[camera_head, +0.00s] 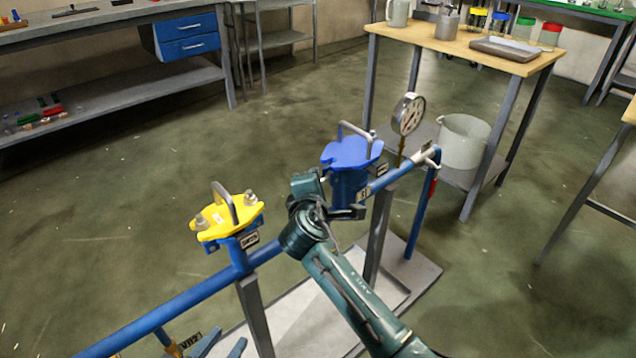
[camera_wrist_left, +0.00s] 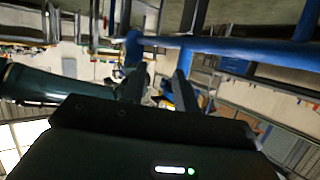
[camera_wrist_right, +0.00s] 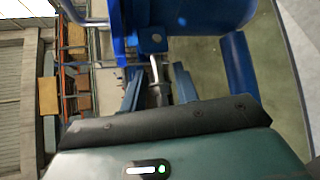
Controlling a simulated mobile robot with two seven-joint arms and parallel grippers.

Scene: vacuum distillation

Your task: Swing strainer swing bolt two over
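The blue-lidded strainer (camera_head: 350,152), with a metal handle, stands right of the middle in the head view. A dark gripper (camera_head: 346,212) is at its near left side there; the head view does not clearly show its fingers. In the right wrist view, my right gripper (camera_wrist_right: 157,88) has its fingers apart, with a silver swing bolt (camera_wrist_right: 155,70) between them at a blue lug. Contact is unclear. My left gripper (camera_wrist_left: 157,85) is open, nothing visibly held, near a blue pipe (camera_wrist_left: 225,42). A yellow-lidded strainer (camera_head: 226,220) has two bolts with nuts in the head view.
The blue pipe (camera_head: 190,300) runs between the strainers on grey posts. A pressure gauge (camera_head: 409,114) stands behind the blue strainer. A grey bucket (camera_head: 463,142) is beneath a wooden-topped table (camera_head: 440,38) at the right. Open floor lies behind the rig.

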